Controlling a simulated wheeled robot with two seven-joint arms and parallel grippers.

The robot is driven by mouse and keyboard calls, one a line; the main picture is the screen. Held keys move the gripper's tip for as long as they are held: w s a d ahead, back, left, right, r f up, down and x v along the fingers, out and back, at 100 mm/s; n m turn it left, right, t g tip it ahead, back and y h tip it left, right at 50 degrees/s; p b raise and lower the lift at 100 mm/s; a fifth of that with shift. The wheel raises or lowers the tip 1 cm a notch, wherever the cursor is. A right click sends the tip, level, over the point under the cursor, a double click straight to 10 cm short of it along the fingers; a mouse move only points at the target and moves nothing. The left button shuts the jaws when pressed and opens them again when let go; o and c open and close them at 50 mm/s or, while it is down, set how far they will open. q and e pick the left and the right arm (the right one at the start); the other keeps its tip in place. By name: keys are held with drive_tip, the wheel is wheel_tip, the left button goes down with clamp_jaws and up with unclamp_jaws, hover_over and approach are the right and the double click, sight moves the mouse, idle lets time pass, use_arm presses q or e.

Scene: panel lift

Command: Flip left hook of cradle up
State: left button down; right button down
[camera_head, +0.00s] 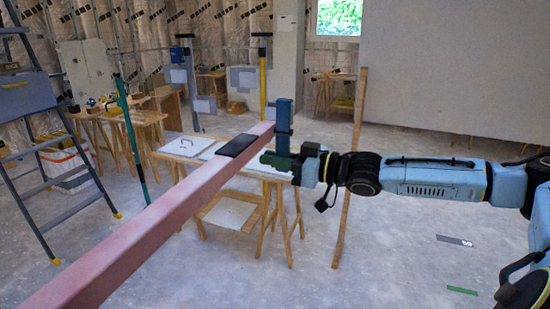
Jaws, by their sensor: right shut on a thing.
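My left gripper is not in view.
A wooden trestle table (186,147) with white boards stands behind the beam. A grey stepladder (60,165) stands at the left, near a green pole (131,140). A wooden post (350,165) stands upright behind my right arm. The floor at the right is mostly clear.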

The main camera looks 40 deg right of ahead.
drive_tip(key=c, duration=1.4)
unclamp_jaws()
drive_tip(key=shift+c, duration=0.2)
drive_tip(key=shift+s, duration=0.1)
drive_tip(key=shift+s+d+f+b, duration=0.2)
drive_tip(key=shift+s+d+b, duration=0.25)
drive_tip(key=shift+s, duration=0.2)
drive_tip(key=shift+s+d+b, duration=0.3)
drive_tip(key=shift+s, duration=0.15)
drive_tip(key=v, duration=1)
drive_tip(key=shift+s+d, duration=0.2)
drive_tip(key=shift+s, duration=0.05)
drive_tip(key=shift+r, duration=0.1)
